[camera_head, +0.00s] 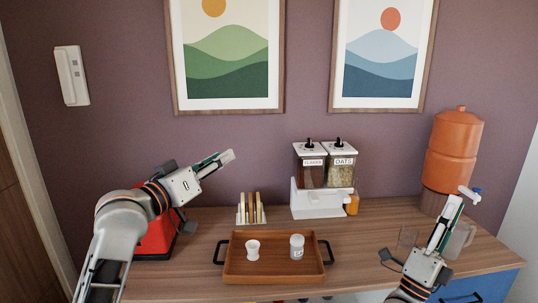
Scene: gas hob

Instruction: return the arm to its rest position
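My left gripper (229,157) is raised above the left part of the counter, its fingers pointing right and slightly up, apart from anything. My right gripper (455,205) is low at the right of the counter, its fingers pointing up in front of a clear jug (462,241) and below the tap of the orange dispenser (453,150). I cannot tell whether it touches the jug. The fingers of both grippers look close together from this side, and their opening is hidden. No held object shows in either gripper.
A brown tray (240,276) with black handles holds a white cup (253,250) and a white jar (297,247). Behind it are a toast rack (250,209) and a grain dispenser (320,199). A red appliance (154,241) stands behind my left arm. A clear glass (407,238) is beside my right gripper.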

